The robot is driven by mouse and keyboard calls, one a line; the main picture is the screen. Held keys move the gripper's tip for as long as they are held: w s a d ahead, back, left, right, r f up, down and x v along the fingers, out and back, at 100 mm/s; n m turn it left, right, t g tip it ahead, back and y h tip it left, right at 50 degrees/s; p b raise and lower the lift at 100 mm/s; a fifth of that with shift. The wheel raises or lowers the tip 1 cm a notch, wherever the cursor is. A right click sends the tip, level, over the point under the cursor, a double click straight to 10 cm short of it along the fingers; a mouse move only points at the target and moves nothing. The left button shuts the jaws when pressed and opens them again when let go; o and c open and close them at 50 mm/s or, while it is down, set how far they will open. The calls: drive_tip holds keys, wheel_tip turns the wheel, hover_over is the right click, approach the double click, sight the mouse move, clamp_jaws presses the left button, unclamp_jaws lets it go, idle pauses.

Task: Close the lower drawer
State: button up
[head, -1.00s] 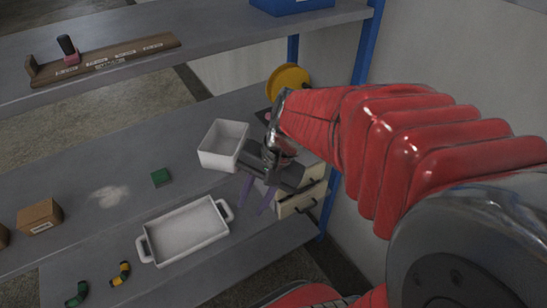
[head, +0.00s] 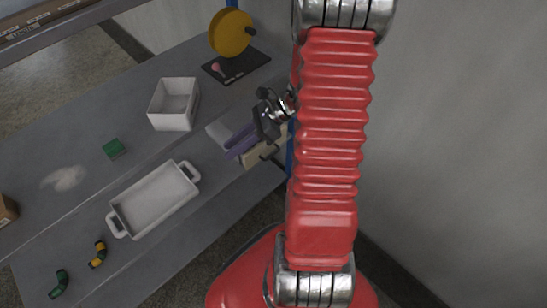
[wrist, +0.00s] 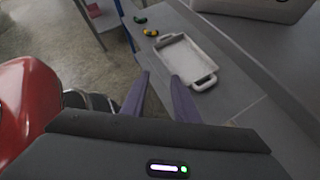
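The cream drawer unit (head: 257,157) stands at the right end of the shelf in the head view. A dark handle shows on its front. My wrist and gripper cover much of it, and I cannot tell how far the lower drawer is pulled out. My gripper (head: 230,147) has purple fingers and hangs over the front of the unit. In the wrist view my gripper (wrist: 160,82) has its two fingers apart, with nothing between them. I cannot tell whether a finger touches the drawer unit.
A white tray with handles (head: 155,200) lies to the left, with a white bin (head: 173,105) behind it. A green block (head: 114,148) and curved green and yellow-black pieces (head: 98,254) lie further left. A yellow wheel on a dark base (head: 231,34) stands behind. A wall is at right.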

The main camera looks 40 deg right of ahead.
drive_tip(key=d+f+m+t+h, duration=0.2)
drive_tip(key=d+f+m+t, duration=0.6)
drive_tip(key=d+f+m, duration=0.6)
drive_tip(key=s+d+f+m+t+h, duration=0.1)
drive_tip(key=s+d+f+m+h, duration=0.2)
drive_tip(key=f+m, duration=0.4)
drive_tip(key=s+d+f+m+t+h, duration=0.2)
drive_tip(key=s+d+f+m+h, duration=0.1)
drive_tip(key=f+m, duration=0.4)
drive_tip(key=s+h, duration=0.1)
drive_tip(key=s, duration=0.1)
drive_tip(key=shift+s+d+f, duration=0.25)
drive_tip(key=shift+s+d, duration=0.05)
drive_tip(key=shift+s, duration=0.1)
drive_tip(key=shift+w, duration=0.15)
drive_tip(key=d+x, duration=0.1)
drive_tip(key=x, duration=1.2)
drive_tip(key=shift+w+a, duration=0.3)
drive_tip(key=shift+c, duration=0.4)
clamp_jaws()
